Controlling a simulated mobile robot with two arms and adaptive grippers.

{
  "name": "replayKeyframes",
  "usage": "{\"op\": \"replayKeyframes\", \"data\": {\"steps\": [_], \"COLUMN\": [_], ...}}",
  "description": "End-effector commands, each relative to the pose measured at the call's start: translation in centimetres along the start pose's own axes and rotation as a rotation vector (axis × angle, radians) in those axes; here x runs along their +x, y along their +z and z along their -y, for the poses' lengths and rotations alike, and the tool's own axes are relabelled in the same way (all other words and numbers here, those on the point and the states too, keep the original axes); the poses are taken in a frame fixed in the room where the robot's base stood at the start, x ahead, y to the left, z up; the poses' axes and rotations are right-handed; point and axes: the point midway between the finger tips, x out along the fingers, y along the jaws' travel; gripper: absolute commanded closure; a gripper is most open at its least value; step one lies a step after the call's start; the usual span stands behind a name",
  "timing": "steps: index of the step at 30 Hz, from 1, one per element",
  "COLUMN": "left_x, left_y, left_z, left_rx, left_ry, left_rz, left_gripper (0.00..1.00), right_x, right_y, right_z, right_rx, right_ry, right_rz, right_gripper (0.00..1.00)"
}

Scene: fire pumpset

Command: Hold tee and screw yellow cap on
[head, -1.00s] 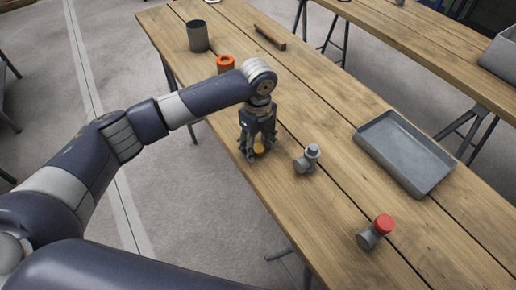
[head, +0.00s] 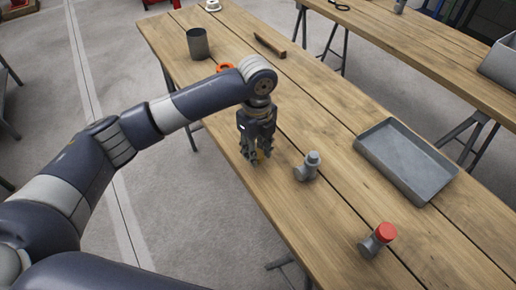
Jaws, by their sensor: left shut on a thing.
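My left gripper (head: 255,156) points down at the table top, left of a bare grey tee. It is shut on the yellow cap (head: 261,155), of which only a small part shows between the fingers. The grey tee (head: 307,168) stands on the table just right of the gripper, apart from it. Another grey tee with a red cap (head: 385,232) on it sits farther right, near the front edge. My right gripper does not show.
An empty grey tray (head: 410,160) lies right of the tees. A dark cup (head: 198,44), an orange ring (head: 225,67) partly behind my arm and a wooden strip (head: 270,46) are at the far end. The wooden table (head: 340,215) is clear between the tees.

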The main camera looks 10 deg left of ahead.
Motion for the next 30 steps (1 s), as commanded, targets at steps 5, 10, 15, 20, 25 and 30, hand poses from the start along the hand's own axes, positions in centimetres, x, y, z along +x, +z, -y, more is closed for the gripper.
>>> {"op": "replayKeyframes", "data": {"steps": [5, 10, 15, 20, 25, 30], "left_x": [-0.3, -0.6, -0.9, -1.2, -1.3, -1.4], "left_y": [-2.1, -4.3, -6.4, -7.8, -8.8, -9.2], "left_z": [-2.5, -5.0, -7.2, -8.9, -10.0, -10.4], "left_rx": [0.002, 0.002, 0.002, 0.001, 0.000, -0.002], "left_ry": [-0.004, -0.004, -0.005, -0.004, -0.004, -0.003], "left_rz": [0.000, -0.001, 0.000, 0.001, 0.000, 0.000], "left_gripper": [0.90, 0.90, 0.90, 0.90, 0.90, 0.90], "right_x": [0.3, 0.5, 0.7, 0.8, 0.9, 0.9], "right_y": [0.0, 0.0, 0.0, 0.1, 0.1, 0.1], "right_z": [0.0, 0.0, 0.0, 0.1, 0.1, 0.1], "right_rx": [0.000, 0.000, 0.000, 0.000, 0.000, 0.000], "right_ry": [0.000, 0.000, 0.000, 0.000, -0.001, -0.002], "right_rz": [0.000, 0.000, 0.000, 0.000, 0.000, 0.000], "right_gripper": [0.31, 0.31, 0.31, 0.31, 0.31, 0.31]}}
